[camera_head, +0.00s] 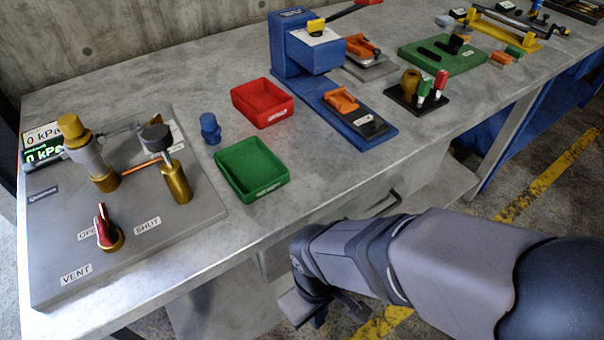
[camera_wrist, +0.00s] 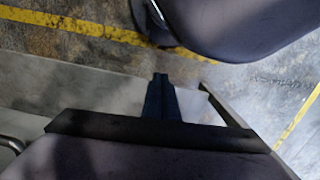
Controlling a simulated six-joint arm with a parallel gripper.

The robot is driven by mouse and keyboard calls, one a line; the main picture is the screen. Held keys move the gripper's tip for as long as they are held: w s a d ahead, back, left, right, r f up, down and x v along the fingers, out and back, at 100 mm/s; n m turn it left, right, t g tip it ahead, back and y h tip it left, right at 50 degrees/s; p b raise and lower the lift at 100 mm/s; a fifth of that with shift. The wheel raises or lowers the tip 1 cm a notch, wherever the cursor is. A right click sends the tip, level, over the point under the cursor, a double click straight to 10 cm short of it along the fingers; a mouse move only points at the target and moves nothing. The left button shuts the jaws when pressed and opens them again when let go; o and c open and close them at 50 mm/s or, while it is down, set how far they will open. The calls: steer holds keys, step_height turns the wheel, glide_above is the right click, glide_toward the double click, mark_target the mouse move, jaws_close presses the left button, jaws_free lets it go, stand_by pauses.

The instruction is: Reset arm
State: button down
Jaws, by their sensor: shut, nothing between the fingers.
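My arm reaches in from the lower right in the head view, in front of the workbench (camera_head: 300,180). Its end hangs low beside the bench's front edge, and the fingers are mostly hidden there behind my own links. In the wrist view my gripper (camera_wrist: 160,78) shows as two dark fingers closed together, with nothing between them. They point over the floor and a grey surface, apart from any object on the bench.
The bench holds a grey valve panel (camera_head: 60,270), a red tray (camera_head: 262,122), a green tray (camera_head: 280,183), a blue cylinder (camera_head: 210,128) and a blue press (camera_head: 290,60). A drawer handle (camera_head: 385,204) is on the bench front. Yellow stripes (camera_head: 540,180) mark the floor.

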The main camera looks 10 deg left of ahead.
steer(key=w+d+r+m, duration=0.1)
steer(key=w+d+m, duration=0.35)
steer(key=d, duration=0.35)
steer(key=w+d+r+m, duration=0.1)
steer(key=w+d+m, duration=0.3)
steer(key=d, duration=0.5)
step_height(320, 180, up, 23)
steer(key=s+m+p, duration=0.1)
steer(key=p, duration=2.2)
steer(key=shift+t+y, duration=0.3)
